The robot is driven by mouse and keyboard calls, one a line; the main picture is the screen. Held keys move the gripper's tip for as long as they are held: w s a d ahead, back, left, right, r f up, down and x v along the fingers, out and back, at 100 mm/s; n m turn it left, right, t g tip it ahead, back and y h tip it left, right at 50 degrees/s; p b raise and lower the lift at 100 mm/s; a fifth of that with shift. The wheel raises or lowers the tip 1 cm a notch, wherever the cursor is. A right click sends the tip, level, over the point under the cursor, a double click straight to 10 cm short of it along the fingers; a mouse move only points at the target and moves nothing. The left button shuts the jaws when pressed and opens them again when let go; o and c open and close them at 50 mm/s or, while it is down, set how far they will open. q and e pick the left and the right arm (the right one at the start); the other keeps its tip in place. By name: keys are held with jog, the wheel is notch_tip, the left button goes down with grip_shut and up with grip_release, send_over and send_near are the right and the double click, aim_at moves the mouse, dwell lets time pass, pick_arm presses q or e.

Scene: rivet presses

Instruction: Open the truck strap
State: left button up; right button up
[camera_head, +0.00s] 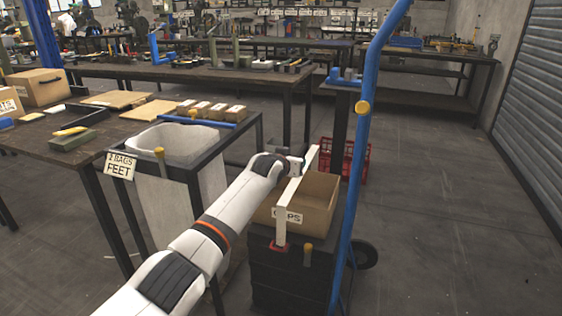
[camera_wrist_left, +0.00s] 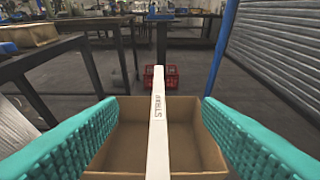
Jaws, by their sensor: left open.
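The white truck strap (camera_head: 281,215) rises from a red buckle (camera_head: 279,247) on the front of a black stack and runs back over an open cardboard box (camera_head: 318,200). The box stands on the stack at the blue hand truck (camera_head: 358,150). My left gripper (camera_head: 292,168) is over the box beside the strap; its fingers are hard to make out in the head view. In the left wrist view its teal fingers (camera_wrist_left: 160,110) are wide apart, with the lettered strap (camera_wrist_left: 158,125) between them, apparently untouched, and the box (camera_wrist_left: 180,160) below. My right gripper is not seen.
A black-framed stand with a white bag (camera_head: 180,145) and a "2 BAGS FEET" sign stands left of the box. A workbench (camera_head: 60,140) with cartons is farther left. A red crate (camera_head: 345,158) lies behind the truck. The floor at right is clear.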

pick_arm(q)
jog(key=p+v, duration=0.3)
jog(key=v, duration=0.7)
jog(key=shift+s+r, duration=0.2)
jog(key=shift+s, duration=0.15)
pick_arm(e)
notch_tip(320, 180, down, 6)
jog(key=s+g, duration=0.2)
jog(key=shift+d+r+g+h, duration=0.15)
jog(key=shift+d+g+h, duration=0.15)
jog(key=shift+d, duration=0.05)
